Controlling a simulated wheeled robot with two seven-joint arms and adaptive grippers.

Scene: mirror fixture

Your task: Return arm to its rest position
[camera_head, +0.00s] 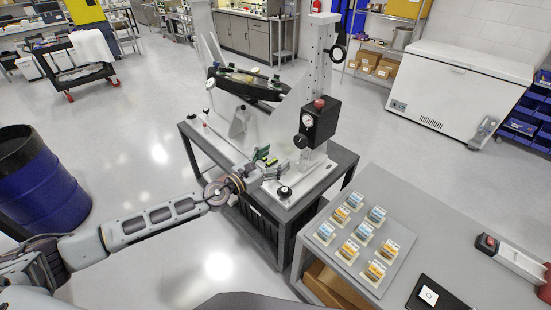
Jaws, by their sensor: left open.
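My left arm (165,215) comes in from the left and reaches over the dark fixture table. My left gripper (280,172) is at the front of the mirror fixture, just above its white base plate, with its jaws open. Small green and black parts (264,155) sit right beside the gripper; whether they touch it cannot be told. The fixture (319,70) has a tall perforated upright and a black box (318,121) with a round gauge and red knob. A dark-framed mirror-like part (247,84) is held behind. My right gripper is not in view.
A grey table (455,248) at the right carries a tray with several small labelled packs (363,232) and a black box with a white button (429,295). A blue barrel (40,185) stands at the left. A white chest freezer (455,95) is behind. The floor between is clear.

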